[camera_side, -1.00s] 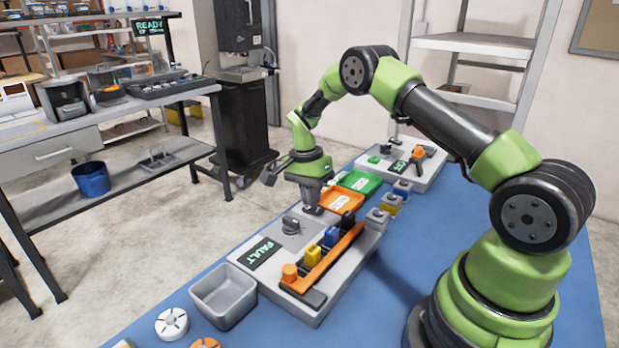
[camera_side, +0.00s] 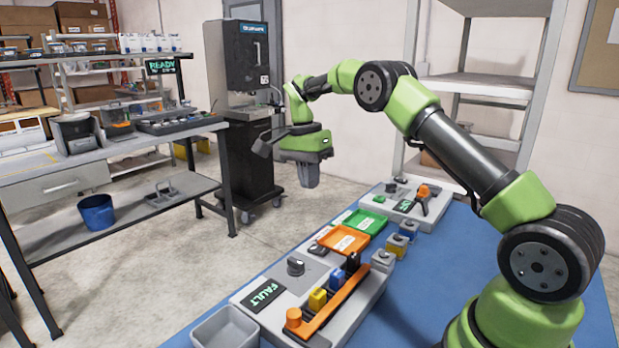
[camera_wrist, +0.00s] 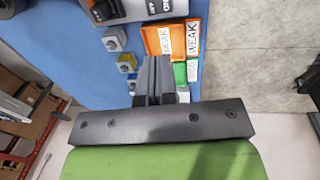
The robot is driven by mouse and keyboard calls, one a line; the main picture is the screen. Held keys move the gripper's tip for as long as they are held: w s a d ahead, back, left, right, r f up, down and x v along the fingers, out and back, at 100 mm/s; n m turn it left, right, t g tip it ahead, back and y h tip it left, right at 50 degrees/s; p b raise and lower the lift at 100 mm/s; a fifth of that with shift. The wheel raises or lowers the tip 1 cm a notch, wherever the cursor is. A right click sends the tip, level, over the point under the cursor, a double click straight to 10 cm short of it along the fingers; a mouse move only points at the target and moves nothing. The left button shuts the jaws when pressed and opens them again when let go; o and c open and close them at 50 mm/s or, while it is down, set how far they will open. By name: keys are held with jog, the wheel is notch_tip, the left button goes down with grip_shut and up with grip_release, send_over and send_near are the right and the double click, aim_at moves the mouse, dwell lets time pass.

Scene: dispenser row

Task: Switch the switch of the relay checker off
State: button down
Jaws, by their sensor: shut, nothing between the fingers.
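The relay checker (camera_side: 345,307) is a grey box near the front of the blue table, with a lit FAULT display (camera_side: 265,296), a dark knob (camera_side: 295,267), and a small dark switch (camera_side: 318,249) at its far end. In the wrist view, OFF and ON lettering (camera_wrist: 160,7) shows at the top edge, partly cut off. I cannot tell which way the switch is set. My gripper (camera_side: 308,183) is shut and empty, pointing down in the air well above the table, beyond the checker. Its fingers (camera_wrist: 159,82) touch nothing in the wrist view.
An orange tray (camera_side: 359,241) and a green tray (camera_side: 347,219) lie beyond the checker. Small grey, yellow and blue blocks (camera_side: 397,243) stand beside them. A second grey device (camera_side: 432,213) is at the back. A grey bin (camera_side: 225,328) is at the front.

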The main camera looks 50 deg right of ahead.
aim_at(323, 250)
jog(key=shift+s, duration=0.65)
jog(key=f, duration=0.4)
jog(key=s+f, duration=0.1)
jog(key=f, duration=0.4)
jog(key=s+f, duration=0.1)
jog(key=f, duration=0.3)
jog(key=shift+f, duration=0.4)
